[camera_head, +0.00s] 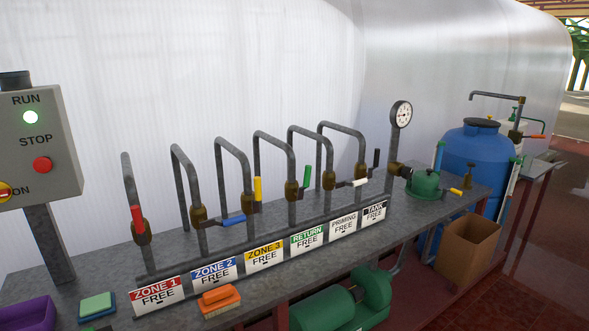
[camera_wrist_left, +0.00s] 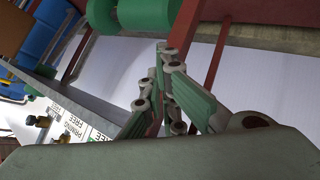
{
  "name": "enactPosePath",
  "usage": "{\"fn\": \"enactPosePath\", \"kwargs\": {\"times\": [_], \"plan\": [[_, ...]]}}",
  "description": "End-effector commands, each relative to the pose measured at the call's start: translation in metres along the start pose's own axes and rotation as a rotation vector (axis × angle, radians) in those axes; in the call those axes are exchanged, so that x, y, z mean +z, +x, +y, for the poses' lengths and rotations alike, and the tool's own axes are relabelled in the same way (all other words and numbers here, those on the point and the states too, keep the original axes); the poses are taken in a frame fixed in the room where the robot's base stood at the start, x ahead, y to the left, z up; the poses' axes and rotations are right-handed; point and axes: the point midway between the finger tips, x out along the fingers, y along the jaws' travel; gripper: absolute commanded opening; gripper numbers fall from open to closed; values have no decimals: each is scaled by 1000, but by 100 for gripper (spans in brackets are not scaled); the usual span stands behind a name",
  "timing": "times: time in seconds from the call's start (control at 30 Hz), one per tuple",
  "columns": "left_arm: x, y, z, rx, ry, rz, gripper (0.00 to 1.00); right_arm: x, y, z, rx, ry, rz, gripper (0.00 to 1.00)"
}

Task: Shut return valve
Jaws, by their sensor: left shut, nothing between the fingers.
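The return valve (camera_head: 291,190) is a brass body on a grey pipe, with a green handle (camera_head: 307,177) that stands nearly upright. The RETURN sign (camera_head: 308,238) below it reads FREE. My left gripper (camera_wrist_left: 162,55) shows in the left wrist view with its fingers together and nothing between them. It is not in the head view, and it is apart from the valves. In the wrist view the PRIMING sign (camera_wrist_left: 76,128) shows at lower left; I cannot make out the green handle there. My right gripper is in neither view.
Neighbouring valves have a yellow upright handle (camera_head: 258,189), a white sideways one (camera_head: 352,184) and a blue sideways one (camera_head: 233,219). An orange brush (camera_head: 219,300) lies on the bench front. A green pump (camera_head: 335,305) sits below. A control box (camera_head: 40,150) stands left.

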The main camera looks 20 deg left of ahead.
Motion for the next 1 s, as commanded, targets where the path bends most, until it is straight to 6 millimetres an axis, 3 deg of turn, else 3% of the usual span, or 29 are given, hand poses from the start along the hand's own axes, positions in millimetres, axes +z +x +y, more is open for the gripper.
{"fn": "enactPosePath", "kwargs": {"times": [0.03, 0.1, 0.2, 0.3, 0.4, 0.5, 0.6, 1.0], "plan": [[-57, -16, 35, 31, -88, 72, 0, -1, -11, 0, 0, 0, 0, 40], [-123, -39, 69, 70, -218, 160, 0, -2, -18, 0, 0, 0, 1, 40], [-207, -59, 124, 173, -432, 273, 0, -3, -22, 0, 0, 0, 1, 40], [-280, -89, 168, 282, -626, 361, 0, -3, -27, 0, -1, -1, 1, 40], [-330, -116, 196, 372, -772, 414, 0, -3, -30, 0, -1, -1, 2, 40], [-360, -134, 212, 431, -859, 442, 0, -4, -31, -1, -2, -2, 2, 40], [-371, -142, 218, 458, -898, 452, 0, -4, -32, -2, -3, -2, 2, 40], [-371, -142, 219, 460, -901, 453, 0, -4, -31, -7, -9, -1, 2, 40]]}}
